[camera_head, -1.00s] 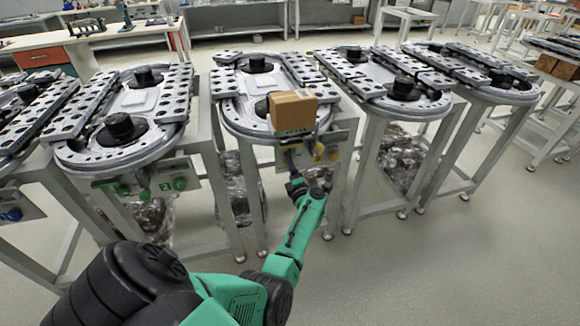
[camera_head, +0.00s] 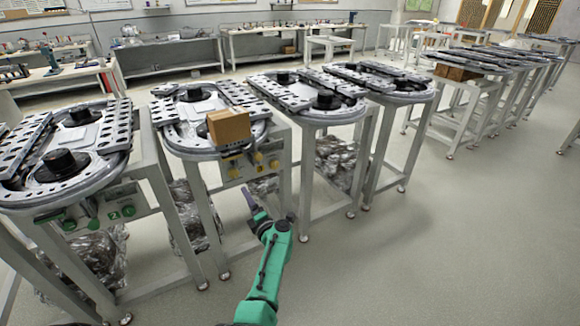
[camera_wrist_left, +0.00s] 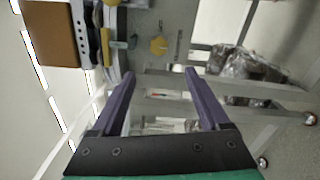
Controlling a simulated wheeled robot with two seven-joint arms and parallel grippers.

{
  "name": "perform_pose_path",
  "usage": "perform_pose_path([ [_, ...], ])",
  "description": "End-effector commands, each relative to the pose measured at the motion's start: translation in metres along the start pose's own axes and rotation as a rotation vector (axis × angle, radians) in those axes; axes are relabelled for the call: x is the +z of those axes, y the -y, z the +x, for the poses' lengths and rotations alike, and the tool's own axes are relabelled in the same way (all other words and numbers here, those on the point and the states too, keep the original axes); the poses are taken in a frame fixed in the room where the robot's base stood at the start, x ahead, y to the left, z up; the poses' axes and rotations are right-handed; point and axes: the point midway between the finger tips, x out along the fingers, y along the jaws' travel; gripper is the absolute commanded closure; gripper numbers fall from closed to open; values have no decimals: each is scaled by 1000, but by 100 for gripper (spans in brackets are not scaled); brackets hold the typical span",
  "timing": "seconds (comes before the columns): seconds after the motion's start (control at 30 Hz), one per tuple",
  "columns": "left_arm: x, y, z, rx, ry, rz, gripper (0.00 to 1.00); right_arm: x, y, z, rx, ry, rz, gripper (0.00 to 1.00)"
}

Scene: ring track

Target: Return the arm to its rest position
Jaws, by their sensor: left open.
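My left arm is green and reaches up from the bottom of the head view. Its gripper (camera_head: 250,202) is low in front of the second ring track from the left, below the track's front panel. In the left wrist view the gripper (camera_wrist_left: 158,85) shows two purple fingers spread apart with nothing between them. A brown cardboard box (camera_head: 229,127) sits on the front end of that ring track (camera_head: 190,152). The box also shows at the upper left of the wrist view (camera_wrist_left: 50,32), apart from the fingers. My right gripper is not in view.
More ring tracks (camera_head: 65,175) on grey stands line up to the left and right. The near panel has yellow knobs (camera_head: 275,163). Wrapped bundles (camera_head: 190,215) lie under the stands. The floor (camera_head: 440,240) at the right is clear.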

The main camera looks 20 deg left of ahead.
Motion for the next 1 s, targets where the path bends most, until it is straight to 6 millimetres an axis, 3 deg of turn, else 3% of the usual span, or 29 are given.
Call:
perform_pose_path([
  [0.13, 0, 3, -1, -2, 13, 18, 21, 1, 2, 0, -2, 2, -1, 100],
  [0.23, 3, 30, -16, -16, 142, 205, 21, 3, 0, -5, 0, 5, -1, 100],
  [0.37, -4, 113, -71, -78, 489, 667, 21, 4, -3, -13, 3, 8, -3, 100],
  [0.4, -13, 142, -94, -105, 606, 812, 21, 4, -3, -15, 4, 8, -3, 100],
  [0.47, -34, 183, -129, -148, 769, 1008, 21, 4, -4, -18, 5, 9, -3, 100],
  [0.6, -109, 258, -212, -257, 1121, 1395, 21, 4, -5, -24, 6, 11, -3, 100],
  [0.67, -149, 280, -246, -304, 1267, 1542, 21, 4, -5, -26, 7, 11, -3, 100],
  [0.7, -178, 292, -268, -336, 1363, 1634, 21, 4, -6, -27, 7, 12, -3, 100],
  [0.8, -255, 310, -319, -416, 1602, 1846, 21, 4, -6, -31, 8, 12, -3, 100],
  [0.9, -322, 313, -357, -480, 1805, 2008, 21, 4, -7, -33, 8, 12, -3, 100],
  [1.0, -364, 309, -377, -519, 1932, 2101, 21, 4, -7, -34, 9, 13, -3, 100],
])
